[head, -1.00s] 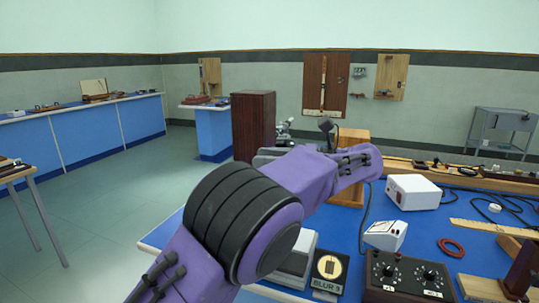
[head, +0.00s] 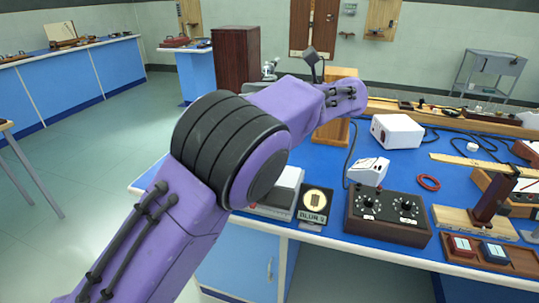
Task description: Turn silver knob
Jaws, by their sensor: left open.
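My purple left arm crosses the view from the lower left, and its far end, the left gripper (head: 345,97), is over the back of the blue bench (head: 325,157). Its jaws are open but mostly hidden by the arm itself. A dark wooden box (head: 385,232) with two round dials stands near the bench's front edge, to the right of the arm and apart from it. The knobs on its dials look black with pale marks. I cannot make out a clearly silver knob. My right gripper is not in view.
A white box (head: 397,132), a small white meter (head: 369,170), a red ring (head: 428,183) and a black block marked BLUR (head: 316,203) stand on the bench. A wooden tray (head: 509,259) holds small blocks at right.

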